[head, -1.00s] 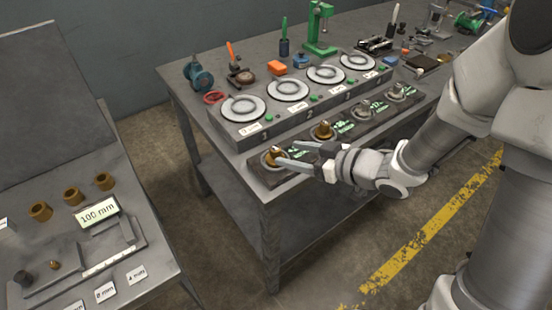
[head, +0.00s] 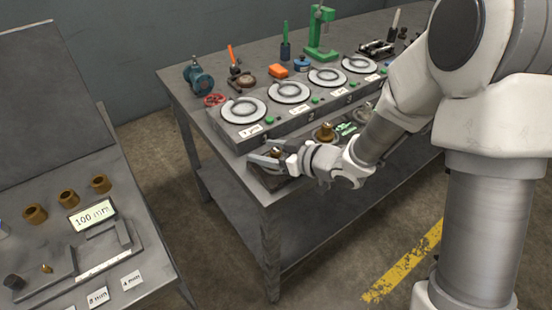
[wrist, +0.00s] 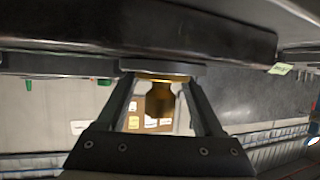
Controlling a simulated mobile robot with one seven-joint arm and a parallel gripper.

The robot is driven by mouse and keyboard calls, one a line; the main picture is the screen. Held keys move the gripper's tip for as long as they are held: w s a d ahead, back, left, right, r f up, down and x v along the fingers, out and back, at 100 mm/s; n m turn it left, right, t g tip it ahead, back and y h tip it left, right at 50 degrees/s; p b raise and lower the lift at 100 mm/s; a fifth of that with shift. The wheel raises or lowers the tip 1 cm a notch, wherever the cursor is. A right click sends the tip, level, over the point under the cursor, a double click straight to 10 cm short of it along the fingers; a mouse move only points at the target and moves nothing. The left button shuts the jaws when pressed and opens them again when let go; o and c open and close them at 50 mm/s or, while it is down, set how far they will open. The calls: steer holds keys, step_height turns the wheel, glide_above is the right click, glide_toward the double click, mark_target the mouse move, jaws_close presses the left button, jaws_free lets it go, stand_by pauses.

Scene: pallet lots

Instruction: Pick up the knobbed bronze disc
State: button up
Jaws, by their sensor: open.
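The knobbed bronze disc (head: 276,154) sits at the near left end of the low front strip of the bench. It is mostly hidden by my gripper (head: 262,151) in the head view. In the wrist view the bronze knob (wrist: 158,101) shows between the two fingers of my gripper (wrist: 159,84), with a gap on both sides. My gripper is open around the knob, and no contact shows. A second bronze knobbed piece (head: 325,132) stands farther right on the same strip.
A raised row of white round plates (head: 243,110) lies behind the strip. Tools and a green press (head: 321,35) stand farther back. A side table (head: 150,255) with bronze rings (head: 68,198) and labels is at the left. The floor between is clear.

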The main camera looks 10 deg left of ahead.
jaws_close()
steer(key=shift+r, duration=0.15)
stand_by(0.4)
